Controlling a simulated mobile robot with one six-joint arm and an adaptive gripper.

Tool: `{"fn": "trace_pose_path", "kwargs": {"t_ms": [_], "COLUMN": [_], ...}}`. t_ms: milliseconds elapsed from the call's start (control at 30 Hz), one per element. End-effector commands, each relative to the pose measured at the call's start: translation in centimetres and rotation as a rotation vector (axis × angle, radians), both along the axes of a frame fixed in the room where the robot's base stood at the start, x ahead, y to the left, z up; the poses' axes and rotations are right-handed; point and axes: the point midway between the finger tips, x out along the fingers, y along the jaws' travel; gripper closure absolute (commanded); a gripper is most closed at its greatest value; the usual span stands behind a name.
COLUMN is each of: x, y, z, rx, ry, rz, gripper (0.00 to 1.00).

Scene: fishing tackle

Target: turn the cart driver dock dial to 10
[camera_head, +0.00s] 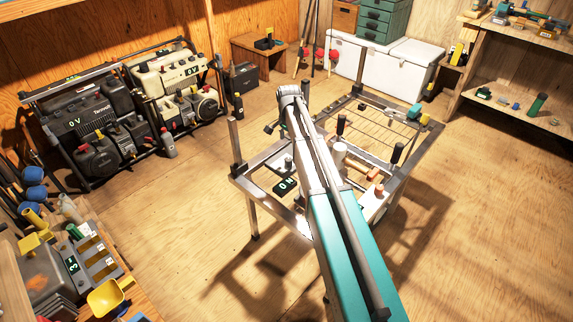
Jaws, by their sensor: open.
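The metal-framed cart (240,178) stands in the middle of the room. A small black display (285,186) on its near left part shows what looks like 0. A small grey knob-like part (288,162) sits just above that display. I cannot tell for sure whether it is the driver dock dial. My arm reaches across the cart from the bottom and covers part of its top. My gripper cannot be made out and seems hidden behind the arm.
Orange-handled tools (362,172) and upright black-handled posts (397,153) crowd the cart's right side. Generators (85,120) stand at the left wall. A bench (100,262) with yellow scoops is at lower left. White chests (385,68) stand behind. The floor at right is clear.

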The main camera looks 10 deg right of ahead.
Motion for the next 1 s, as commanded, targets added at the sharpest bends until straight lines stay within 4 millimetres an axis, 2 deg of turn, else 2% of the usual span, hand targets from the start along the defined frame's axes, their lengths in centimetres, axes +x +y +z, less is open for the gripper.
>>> {"fn": "trace_pose_path", "kwargs": {"t_ms": [33, 1000], "x": [0.0, 0.0], "y": [0.0, -0.2], "z": [-0.8, -8.3], "rx": [0.000, 0.000], "ry": [0.000, 0.000], "rz": [0.000, -0.002], "gripper": [0.21, 0.21]}}
